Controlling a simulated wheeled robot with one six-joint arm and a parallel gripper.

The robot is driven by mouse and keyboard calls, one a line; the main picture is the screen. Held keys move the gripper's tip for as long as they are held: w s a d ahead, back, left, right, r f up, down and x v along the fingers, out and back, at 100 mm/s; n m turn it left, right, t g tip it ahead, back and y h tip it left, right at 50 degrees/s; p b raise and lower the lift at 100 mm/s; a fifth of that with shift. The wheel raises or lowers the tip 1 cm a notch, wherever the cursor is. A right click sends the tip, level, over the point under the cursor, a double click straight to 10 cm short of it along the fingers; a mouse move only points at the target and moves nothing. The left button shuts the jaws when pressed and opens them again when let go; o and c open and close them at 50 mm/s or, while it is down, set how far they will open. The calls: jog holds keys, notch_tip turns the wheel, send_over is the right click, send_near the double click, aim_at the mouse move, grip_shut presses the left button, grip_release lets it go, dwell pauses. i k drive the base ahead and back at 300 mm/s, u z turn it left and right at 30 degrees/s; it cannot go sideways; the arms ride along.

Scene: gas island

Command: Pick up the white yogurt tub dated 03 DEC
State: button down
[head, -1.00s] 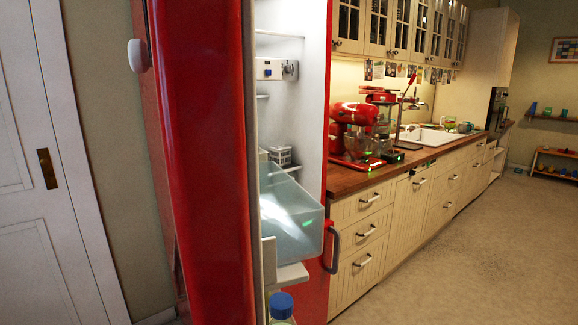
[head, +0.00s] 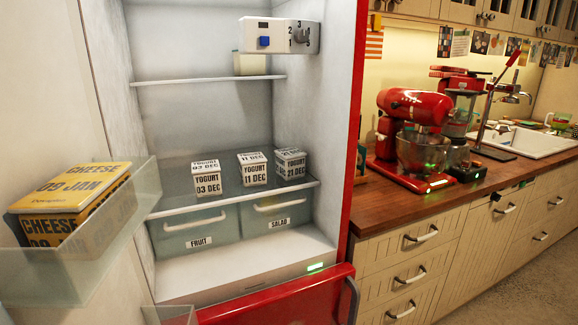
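The white yogurt tub dated 03 DEC (head: 207,180) stands upright on the glass shelf in the open fridge, the leftmost of three similar tubs. The tub dated 11 DEC (head: 253,170) stands to its right. The tub dated 21 DEC (head: 290,164) stands further right, near the fridge's side wall. Black lettering shows on their lids and fronts. My gripper is not in view.
Yellow cheese boxes dated 09 JAN (head: 72,201) sit in the door bin (head: 62,278) at left. Drawers marked FRUIT (head: 198,228) and SALAD (head: 275,212) lie below the shelf. An upper shelf (head: 205,80) holds a pale block. A wooden counter (head: 400,200) with a red mixer (head: 415,107) stands right.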

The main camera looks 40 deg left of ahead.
aim_at(207, 176)
jog(key=z, duration=0.2)
jog(key=i, duration=0.85)
jog(key=u, duration=2.3)
